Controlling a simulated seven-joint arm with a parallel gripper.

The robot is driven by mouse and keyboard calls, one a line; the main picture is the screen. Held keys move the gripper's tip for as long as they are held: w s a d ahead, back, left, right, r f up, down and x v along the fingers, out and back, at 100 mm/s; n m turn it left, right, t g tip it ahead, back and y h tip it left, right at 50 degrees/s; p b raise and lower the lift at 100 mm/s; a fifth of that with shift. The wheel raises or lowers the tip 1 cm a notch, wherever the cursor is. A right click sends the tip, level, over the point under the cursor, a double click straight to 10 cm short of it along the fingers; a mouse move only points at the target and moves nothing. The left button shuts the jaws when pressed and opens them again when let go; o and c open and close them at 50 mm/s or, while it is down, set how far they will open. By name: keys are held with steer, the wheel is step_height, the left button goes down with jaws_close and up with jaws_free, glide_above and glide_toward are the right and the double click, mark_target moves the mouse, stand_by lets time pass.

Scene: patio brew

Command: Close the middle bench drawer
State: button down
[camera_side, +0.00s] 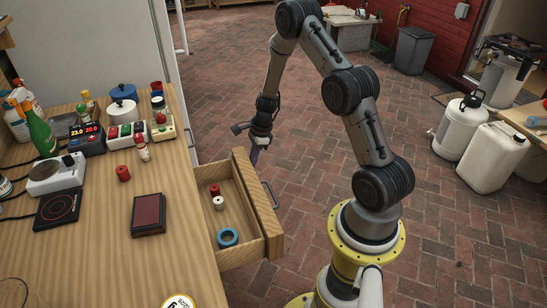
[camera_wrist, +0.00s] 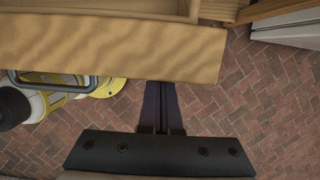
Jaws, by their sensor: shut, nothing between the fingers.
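The wooden bench drawer (camera_side: 258,204) stands open, pulled out to the right of the bench. It holds a small red piece (camera_side: 215,189), a white piece (camera_side: 218,203) and a blue ring (camera_side: 228,237). Its dark bar handle (camera_side: 270,194) is on the outer face; it also shows at left in the wrist view (camera_wrist: 50,78). My gripper (camera_side: 255,158) is shut and empty, pointing down near the far end of the drawer front. In the wrist view my fingers (camera_wrist: 160,88) reach the drawer front's edge (camera_wrist: 110,48); I cannot tell if they touch. No other drawers are visible.
White jugs (camera_side: 494,158) stand at far right.

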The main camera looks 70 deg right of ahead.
mark_target(212, 172)
steer(key=w+a, duration=1)
steer(key=shift+d, duration=0.1)
steer(key=shift+s+d, duration=0.2)
steer(key=shift+s, duration=0.05)
steer(key=shift+s+d, duration=1)
steer(key=v, duration=1)
steer(key=s+a+t+y, duration=0.1)
steer(key=s+a, duration=0.7)
steer(key=a, duration=0.2)
steer(key=x, duration=1)
steer(key=shift+a, duration=0.2)
steer(key=shift+w+a, duration=1.85)
steer(key=shift+w, duration=0.05)
